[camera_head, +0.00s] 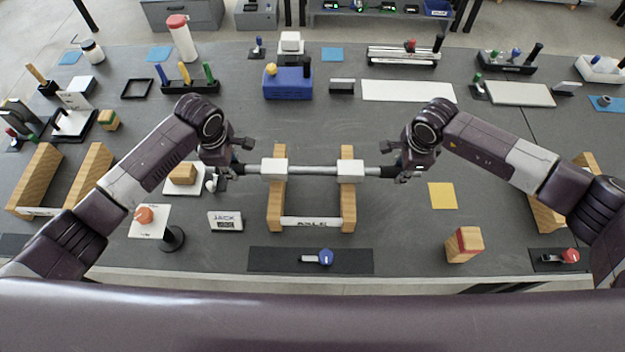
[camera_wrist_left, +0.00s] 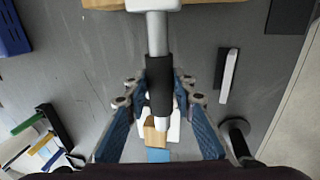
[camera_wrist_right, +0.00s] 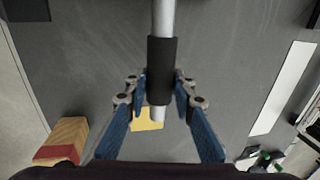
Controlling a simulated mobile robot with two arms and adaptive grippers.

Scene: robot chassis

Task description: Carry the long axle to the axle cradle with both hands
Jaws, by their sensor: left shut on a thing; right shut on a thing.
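The long axle (camera_head: 312,171) is a grey rod lying level left to right, with black sleeves near its ends. It spans the axle cradle (camera_head: 276,213), two wooden rails with an "AXLE" label at the front. White blocks (camera_head: 273,170) and (camera_head: 350,171) cover parts of the rod over the rails; I cannot tell whether the rod rests in them or is just above the rails. My left gripper (camera_head: 236,169) is shut on the left sleeve (camera_wrist_left: 160,85). My right gripper (camera_head: 394,172) is shut on the right sleeve (camera_wrist_right: 161,65).
A "JACK" sign (camera_head: 225,221) and a round orange knob on a white plate (camera_head: 144,216) stand left of the cradle. A black mat with a blue-knobbed tool (camera_head: 325,257) lies in front. A yellow square (camera_head: 442,196) and a wooden block (camera_head: 464,246) are to the right.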

